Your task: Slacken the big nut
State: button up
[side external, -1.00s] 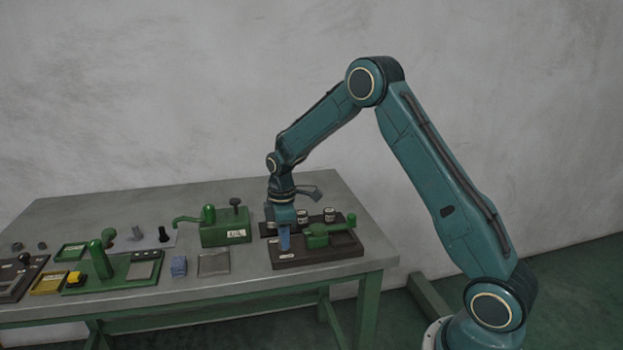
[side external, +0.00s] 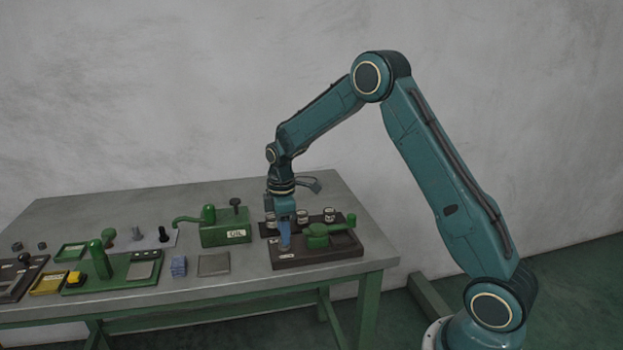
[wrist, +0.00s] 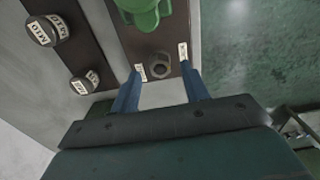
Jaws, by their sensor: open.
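The big nut (wrist: 160,66) is a dark grey hex nut with a round hole, set on a dark brown block (side external: 335,258). In the wrist view it lies between and just beyond the tips of my gripper (wrist: 160,72). The two blue fingers are spread apart with nothing between them. In the side view my gripper (side external: 284,238) points straight down over the left part of the block. The nut is small there, just under the fingertips. A green clamp-like part (wrist: 142,12) with a handle sits beside the nut on the same block.
Several labelled round pieces (side external: 329,215) stand on a dark strip behind the block.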

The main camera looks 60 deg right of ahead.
notch_tip(320, 180, up, 12)
jog(key=shift+f, duration=0.15)
dwell(0.3)
jog(key=s+a+r+m+t, duration=0.35)
jog(key=s+a+r, duration=0.35)
jog(key=s+r, duration=0.5)
jog(key=s+a+f+m+t, duration=0.1)
jog(key=s+a+f+m, duration=0.1)
jog(key=s, duration=0.7)
jog(key=s+a+f+m+t, duration=0.1)
jog(key=s+a+m, duration=0.1)
jog(key=s, duration=0.7)
jog(key=shift+a+f+m, duration=0.35)
jog(key=shift+m, duration=0.5)
jog(key=shift+w, duration=0.1)
